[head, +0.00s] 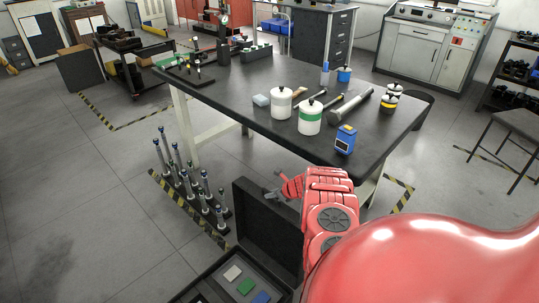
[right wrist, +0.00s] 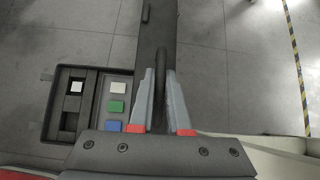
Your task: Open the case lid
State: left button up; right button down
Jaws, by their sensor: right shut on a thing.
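The black case (head: 205,290) is at the bottom of the head view, on the floor side of the workbench. Its lid (head: 258,228) stands up, roughly upright, so the inside shows. In the right wrist view the lid (right wrist: 158,28) is seen nearly edge-on, beside the open case (right wrist: 60,105). My right gripper (head: 274,196) is at the lid's upper edge. In the right wrist view its fingers (right wrist: 160,78) are shut on a dark curved handle (right wrist: 159,98) on the lid. My red arm hides the lid's right part in the head view. My left gripper is out of view.
White, green and blue blocks (head: 246,286) lie in the case. A rack of metal rods (head: 190,185) stands left of it. The black workbench (head: 240,95) behind carries jars, tools and a blue device (head: 345,139). Floor at left is clear.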

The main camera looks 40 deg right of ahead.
jog(key=shift+d+f, duration=0.1)
jog(key=shift+d, duration=0.1)
jog(key=c, duration=0.9)
grip_release()
jog(key=shift+s+d+r, duration=0.1)
jog(key=shift+s+r, duration=0.1)
jog(key=shift+r, duration=0.1)
jog(key=p+v, duration=0.1)
jog(key=v, duration=0.4)
jog(key=shift+r, duration=0.2)
jog(key=shift+p+v, duration=3.55)
jog(key=shift+v, duration=2.2)
